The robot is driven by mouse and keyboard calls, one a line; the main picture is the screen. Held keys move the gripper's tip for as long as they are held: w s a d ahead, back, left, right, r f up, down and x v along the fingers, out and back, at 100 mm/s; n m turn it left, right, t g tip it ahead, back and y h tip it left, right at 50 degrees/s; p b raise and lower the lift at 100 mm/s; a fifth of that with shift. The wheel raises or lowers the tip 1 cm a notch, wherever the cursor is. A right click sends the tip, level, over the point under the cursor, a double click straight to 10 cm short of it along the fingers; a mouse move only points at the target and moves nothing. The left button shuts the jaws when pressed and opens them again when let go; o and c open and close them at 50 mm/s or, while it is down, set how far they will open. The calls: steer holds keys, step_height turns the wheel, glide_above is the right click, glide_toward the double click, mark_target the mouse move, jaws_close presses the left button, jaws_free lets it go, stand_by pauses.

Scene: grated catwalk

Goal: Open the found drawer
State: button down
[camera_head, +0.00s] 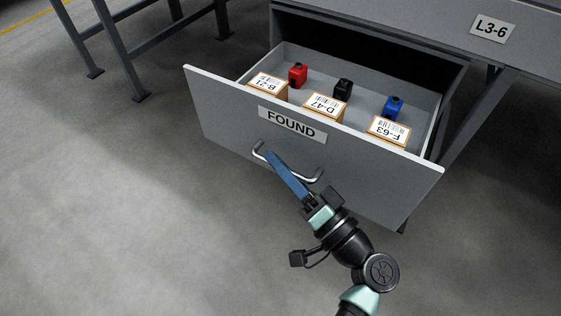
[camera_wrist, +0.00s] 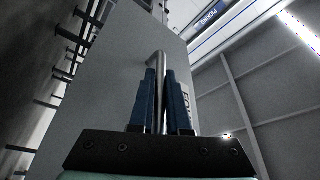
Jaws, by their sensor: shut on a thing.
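The drawer labelled FOUND (camera_head: 225,115) is pulled well out of the grey bench, and its inside shows from above. A bent metal handle (camera_head: 312,177) is on its front, below the FOUND label (camera_head: 292,124). My gripper (camera_head: 271,156), with blue fingers, is shut on the handle at the drawer front. In the wrist view the handle (camera_wrist: 160,62) runs down between the two blue fingers (camera_wrist: 161,80). The part of the handle behind the fingers is hidden in the head view.
In the drawer are tagged boxes B-21 (camera_head: 267,84), D-47 (camera_head: 324,107) and F-63 (camera_head: 388,130), with a red item (camera_head: 297,75), a black one (camera_head: 343,88) and a blue one (camera_head: 393,106) behind. Floor left of the drawer is clear.

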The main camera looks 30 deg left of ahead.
steer(key=c, duration=1.2)
jaws_free()
steer(key=shift+o, duration=0.2)
steer(key=shift+d, duration=0.1)
steer(key=p+v, duration=0.4)
steer(key=v, duration=0.9)
steer(key=shift+s, duration=0.1)
